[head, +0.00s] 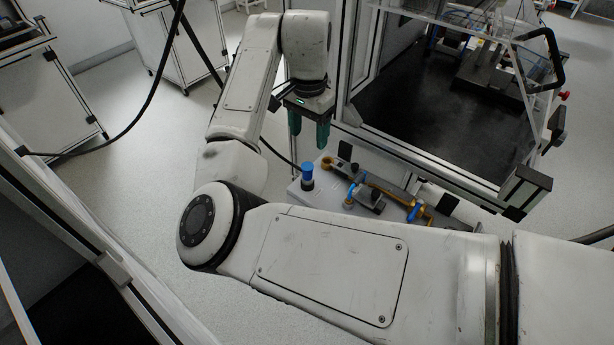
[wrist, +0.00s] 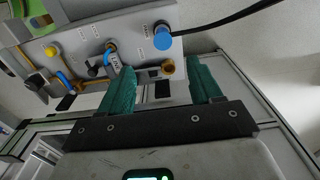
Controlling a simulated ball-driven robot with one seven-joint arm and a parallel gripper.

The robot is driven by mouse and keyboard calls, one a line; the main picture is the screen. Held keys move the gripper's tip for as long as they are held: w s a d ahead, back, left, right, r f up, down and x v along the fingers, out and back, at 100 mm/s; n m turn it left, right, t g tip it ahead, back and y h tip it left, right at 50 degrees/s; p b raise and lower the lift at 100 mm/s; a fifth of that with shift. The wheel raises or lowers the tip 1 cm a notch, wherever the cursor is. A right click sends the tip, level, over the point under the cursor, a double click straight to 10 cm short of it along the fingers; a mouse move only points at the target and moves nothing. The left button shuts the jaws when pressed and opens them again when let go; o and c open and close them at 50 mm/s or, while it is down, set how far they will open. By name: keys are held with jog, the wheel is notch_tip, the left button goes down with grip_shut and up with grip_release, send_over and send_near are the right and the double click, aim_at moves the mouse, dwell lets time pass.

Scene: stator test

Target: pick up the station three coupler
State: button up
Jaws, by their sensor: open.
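A light panel (head: 318,198) carries several fittings. A blue-capped round fitting (head: 307,172) stands at its left end; it also shows in the wrist view (wrist: 162,38). A brass-coloured fitting (head: 327,163) sits on the panel's far side, and in the wrist view a brass end (wrist: 168,67) shows between my fingers. Grey, blue and brass fittings (head: 368,197) lie further right.
A framed enclosure with a clear guard (head: 455,40) and dark floor stands just right of my gripper. A black cable (head: 160,80) hangs at the left, near white cabinets (head: 180,45). My own arm crosses the foreground and covers the panel's near right part.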

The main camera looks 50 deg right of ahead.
send_over(308, 166)
jog(key=f, duration=0.4)
jog(key=shift+s+a+f, duration=0.1)
jog(key=shift+a+f, duration=0.3)
jog(key=shift+d+f, duration=0.15)
jog(key=shift+f, duration=1.35)
jog(key=shift+d+f, duration=0.15)
jog(key=shift+f, duration=1.35)
grip_shut()
